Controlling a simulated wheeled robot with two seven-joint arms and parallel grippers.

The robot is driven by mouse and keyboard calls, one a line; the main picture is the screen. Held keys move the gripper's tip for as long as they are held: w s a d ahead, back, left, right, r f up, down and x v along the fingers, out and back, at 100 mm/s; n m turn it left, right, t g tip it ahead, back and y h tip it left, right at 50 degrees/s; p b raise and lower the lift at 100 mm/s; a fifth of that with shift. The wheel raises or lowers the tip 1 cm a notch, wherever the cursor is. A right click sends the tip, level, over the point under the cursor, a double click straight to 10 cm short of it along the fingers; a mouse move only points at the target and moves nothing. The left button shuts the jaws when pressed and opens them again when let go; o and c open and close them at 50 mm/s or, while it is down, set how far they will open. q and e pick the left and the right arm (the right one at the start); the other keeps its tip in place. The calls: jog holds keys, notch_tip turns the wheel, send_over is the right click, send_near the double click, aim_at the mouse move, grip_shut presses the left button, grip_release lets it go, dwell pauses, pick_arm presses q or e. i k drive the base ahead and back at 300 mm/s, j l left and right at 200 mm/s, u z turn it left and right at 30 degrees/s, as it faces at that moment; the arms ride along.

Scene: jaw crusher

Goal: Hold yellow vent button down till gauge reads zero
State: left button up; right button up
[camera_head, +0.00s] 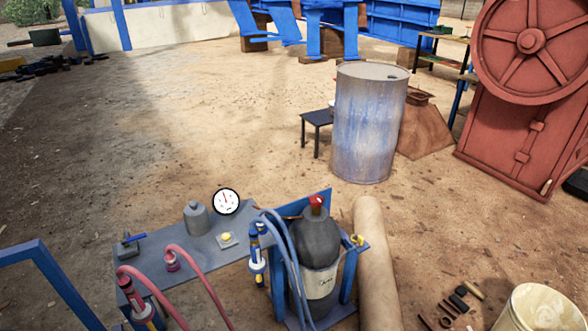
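The yellow vent button (227,237) sits on a small pale plate on a grey bench. The button stands free, with nothing touching it. The round gauge (226,202) stands just behind it, with a white face and black rim. Its red needle points roughly straight up; the scale is too small to read. Neither of my grippers can be made out in the head view.
The narrow grey bench (197,249) also holds a grey weight-like object (196,217), a blue-handled valve (130,242) and pink hoses (203,278). A dark cylinder (317,250) with a red top stands right. Blue hoses hang between. A blue drum (368,125) stands behind.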

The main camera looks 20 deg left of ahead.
aim_at(226, 236)
jog(key=u, duration=1.15)
